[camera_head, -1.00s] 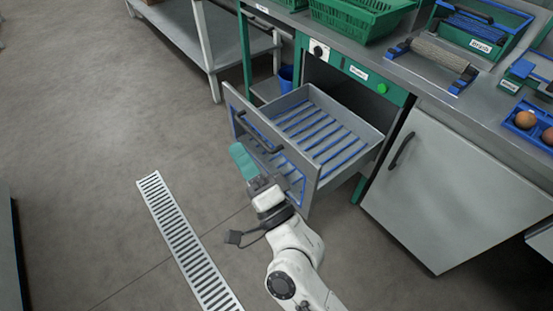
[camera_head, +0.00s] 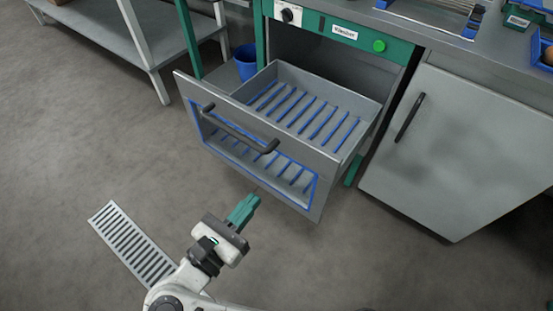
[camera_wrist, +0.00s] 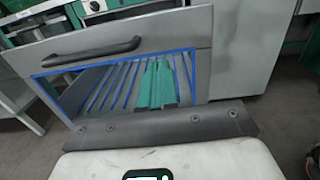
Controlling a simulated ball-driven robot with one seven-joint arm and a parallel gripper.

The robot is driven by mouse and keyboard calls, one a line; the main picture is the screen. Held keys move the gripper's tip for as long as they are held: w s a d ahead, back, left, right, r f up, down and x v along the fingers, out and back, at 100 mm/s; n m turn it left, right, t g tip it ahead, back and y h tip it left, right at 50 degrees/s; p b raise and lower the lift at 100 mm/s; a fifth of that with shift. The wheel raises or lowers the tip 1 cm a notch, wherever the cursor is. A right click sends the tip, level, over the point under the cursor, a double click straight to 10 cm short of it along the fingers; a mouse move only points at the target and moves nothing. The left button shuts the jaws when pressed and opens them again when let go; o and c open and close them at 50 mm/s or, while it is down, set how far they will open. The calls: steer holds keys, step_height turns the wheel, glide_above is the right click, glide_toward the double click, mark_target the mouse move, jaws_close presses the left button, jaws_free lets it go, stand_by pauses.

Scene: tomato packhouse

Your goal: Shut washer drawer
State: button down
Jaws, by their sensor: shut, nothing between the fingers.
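The washer drawer (camera_head: 190,92) stands pulled out from under the green panel labelled as the washer (camera_head: 344,33). It has a grey front with a blue-framed window, a dark bar handle (camera_head: 232,130) and blue slats inside. My gripper (camera_head: 252,201) is shut and empty, with teal fingers, in front of and below the drawer front, apparently apart from it. In the wrist view the fingers (camera_wrist: 156,82) point at the window of the drawer front (camera_wrist: 190,28), below and right of the handle (camera_wrist: 92,54).
A blue bucket (camera_head: 245,62) stands behind the drawer's left side. A grey cabinet door (camera_head: 455,150) is to the right. A metal shelf table (camera_head: 150,40) is at the upper left. A floor drain (camera_head: 130,243) lies at lower left. The floor before the drawer is clear.

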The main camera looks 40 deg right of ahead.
steer(key=p, duration=0.1)
glide_toward(296, 154)
steer(key=x, duration=0.5)
steer(key=shift+d+r, duration=0.1)
steer(key=shift+d, duration=0.1)
steer(key=shift+w+d, duration=0.2)
steer(key=shift+d, duration=0.5)
steer(key=b+x, duration=0.3)
steer(key=x, duration=3.7)
steer(key=shift+s+d, duration=0.2)
steer(key=shift+d, duration=0.05)
